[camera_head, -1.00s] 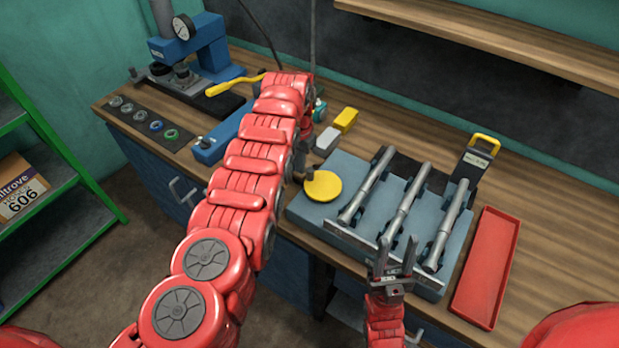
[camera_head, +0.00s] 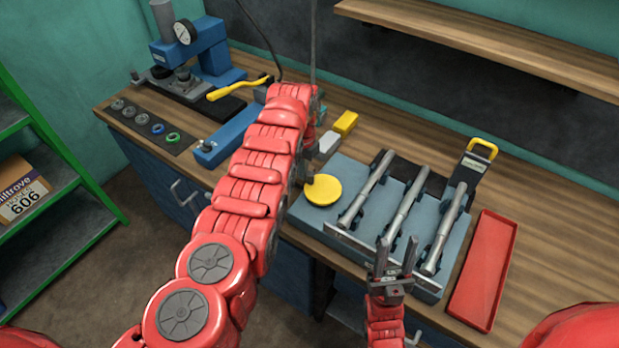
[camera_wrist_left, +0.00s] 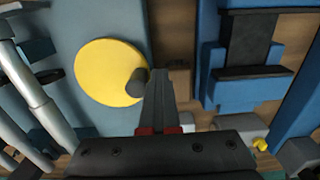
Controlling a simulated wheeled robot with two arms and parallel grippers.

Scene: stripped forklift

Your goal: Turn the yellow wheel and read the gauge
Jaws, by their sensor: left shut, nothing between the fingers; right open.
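The yellow wheel (camera_head: 323,190) is a flat disc at the left end of a blue-grey fixture. In the left wrist view the wheel (camera_wrist_left: 100,72) has a dark peg (camera_wrist_left: 137,83) near its rim. My left gripper (camera_wrist_left: 160,85) is shut and empty, its fingertips right beside the peg; I cannot tell whether they touch it. In the head view my left arm mostly hides this gripper, at the wheel's left edge. The round white gauge (camera_head: 185,31) is on the blue press at the back left; its reading is too small. My right gripper (camera_head: 392,258) is open at the fixture's front edge.
Several silver cylinders (camera_head: 406,208) lie on the fixture (camera_head: 340,172). A red tray (camera_head: 484,270) is to its right. A yellow-handled block (camera_head: 477,165) stands behind. Yellow (camera_head: 345,122) and pale blocks lie behind the wheel. A press with a yellow lever (camera_head: 235,90) stands left.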

